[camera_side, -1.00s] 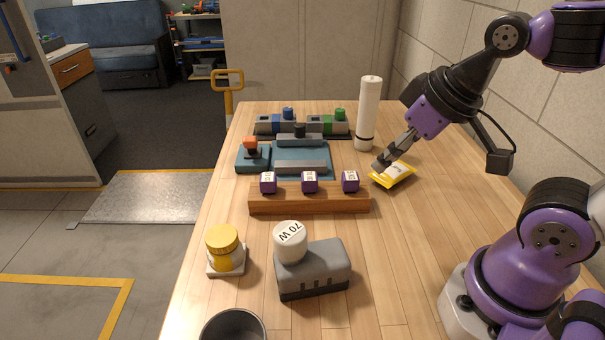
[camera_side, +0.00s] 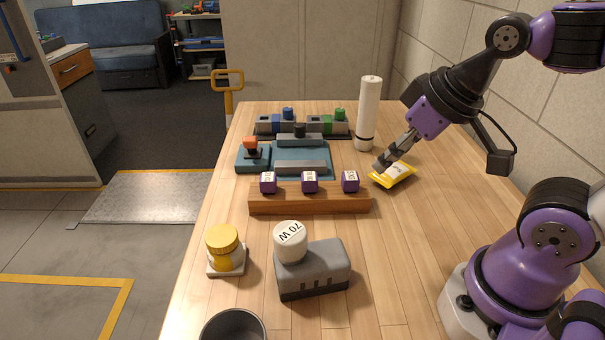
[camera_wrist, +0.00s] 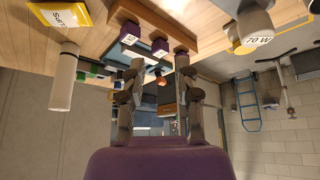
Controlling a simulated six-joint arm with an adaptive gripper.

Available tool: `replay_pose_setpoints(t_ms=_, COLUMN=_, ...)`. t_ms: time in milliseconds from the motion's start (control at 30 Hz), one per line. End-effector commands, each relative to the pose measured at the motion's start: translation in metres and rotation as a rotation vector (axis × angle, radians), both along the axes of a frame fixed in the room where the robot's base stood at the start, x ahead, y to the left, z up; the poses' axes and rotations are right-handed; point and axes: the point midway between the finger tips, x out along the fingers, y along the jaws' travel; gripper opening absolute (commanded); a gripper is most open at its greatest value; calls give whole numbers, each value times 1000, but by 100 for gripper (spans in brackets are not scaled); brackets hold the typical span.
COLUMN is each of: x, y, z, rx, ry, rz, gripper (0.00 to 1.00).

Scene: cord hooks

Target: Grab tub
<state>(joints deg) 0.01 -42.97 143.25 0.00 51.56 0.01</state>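A small yellow tub (camera_side: 223,243) with a ridged yellow lid stands upright on a white square base at the front left of the table in the side view. My gripper (camera_side: 381,166) is far from it, at the right back above the table, in front of a yellow packet (camera_side: 393,174) in that picture. In the wrist view my gripper (camera_wrist: 160,88) has its two fingers apart with nothing between them. The packet (camera_wrist: 66,18) lies off to the upper left there, clear of the fingers.
A grey block with a white "70 W" knob (camera_side: 290,242) stands right of the tub. A wooden rail (camera_side: 310,202) carries purple cubes. A white cylinder (camera_side: 368,110) stands behind the packet. A dark cup (camera_side: 233,328) is at the front edge. The right-hand tabletop is mostly clear.

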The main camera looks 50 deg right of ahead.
Motion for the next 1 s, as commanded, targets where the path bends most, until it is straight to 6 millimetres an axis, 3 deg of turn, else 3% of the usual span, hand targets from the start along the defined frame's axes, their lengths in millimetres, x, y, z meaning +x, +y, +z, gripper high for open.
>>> replay_pose_setpoints(t_ms=67, x=0, y=0, z=0, rx=0, ry=0, rz=0, gripper=42)
replay_pose_setpoints(t_ms=100, x=0, y=0, z=0, rx=0, ry=0, rz=0, gripper=61)
replay_pose_setpoints(t_ms=167, x=0, y=0, z=0, rx=0, ry=0, rz=0, gripper=91)
replay_pose_setpoints(t_ms=200, x=0, y=0, z=0, rx=0, ry=0, rz=0, gripper=100)
replay_pose_setpoints(t_ms=700, x=5, y=3, z=4, rx=3, ry=13, rz=6, gripper=100)
replay_pose_setpoints(t_ms=867, x=36, y=20, z=20, rx=19, ry=88, rz=36, gripper=100)
replay_pose_setpoints(t_ms=1000, x=79, y=51, z=28, rx=29, ry=189, rz=70, gripper=100)
